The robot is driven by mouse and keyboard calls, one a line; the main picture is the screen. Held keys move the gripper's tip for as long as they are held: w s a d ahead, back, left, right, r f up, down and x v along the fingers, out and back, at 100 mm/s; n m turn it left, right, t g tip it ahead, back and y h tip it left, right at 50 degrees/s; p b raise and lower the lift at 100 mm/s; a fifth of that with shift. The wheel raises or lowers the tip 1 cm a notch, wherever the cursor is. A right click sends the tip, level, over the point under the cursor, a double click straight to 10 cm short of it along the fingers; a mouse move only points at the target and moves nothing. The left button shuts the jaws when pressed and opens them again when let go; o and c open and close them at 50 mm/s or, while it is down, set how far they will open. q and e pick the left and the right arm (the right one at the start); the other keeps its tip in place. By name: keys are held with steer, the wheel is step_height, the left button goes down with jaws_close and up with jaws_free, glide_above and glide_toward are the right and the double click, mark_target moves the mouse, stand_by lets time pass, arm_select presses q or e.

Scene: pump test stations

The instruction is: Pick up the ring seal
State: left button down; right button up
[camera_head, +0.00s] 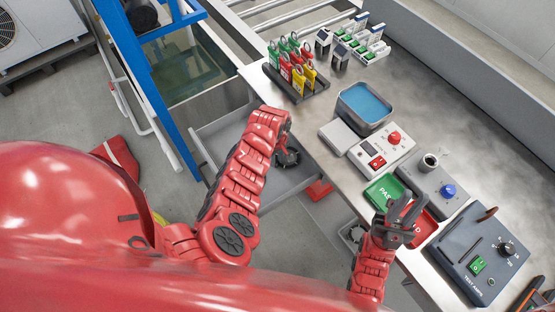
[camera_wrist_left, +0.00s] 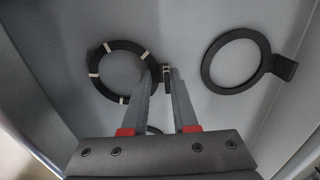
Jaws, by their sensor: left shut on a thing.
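Two dark rings lie on the grey drawer floor in the left wrist view. One ring seal (camera_wrist_left: 97,85) is black with several white marks and has a small tab at its right side. The other ring (camera_wrist_left: 207,72) is plain black with a tab at its right, apart from the gripper. My left gripper (camera_wrist_left: 163,75) is shut on the tab of the white-marked ring seal. In the head view my left gripper (camera_head: 286,155) reaches down into the open drawer (camera_head: 290,182), and the arm hides part of it. My right gripper (camera_head: 405,208) is open and empty above the bench.
The steel bench (camera_head: 320,115) holds a rack of coloured tags (camera_head: 297,72), a blue-filled tray (camera_head: 364,103), a switch box (camera_head: 382,148), a green pad (camera_head: 386,193) and a test unit (camera_head: 480,254). A blue frame (camera_head: 150,85) stands left of the drawer.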

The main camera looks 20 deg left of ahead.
arm_select(q)
step_height(320, 180, up, 6)
steer(key=shift+r+b, duration=0.1)
steer(key=shift+b, duration=0.45)
steer(key=a+b, duration=0.6)
steer(key=a, duration=1.1)
step_height(320, 180, up, 9)
steer(key=a+p, duration=0.1)
steer(key=p, duration=0.5)
steer(key=shift+w+r, duration=0.15)
steer(key=shift+w, duration=0.15)
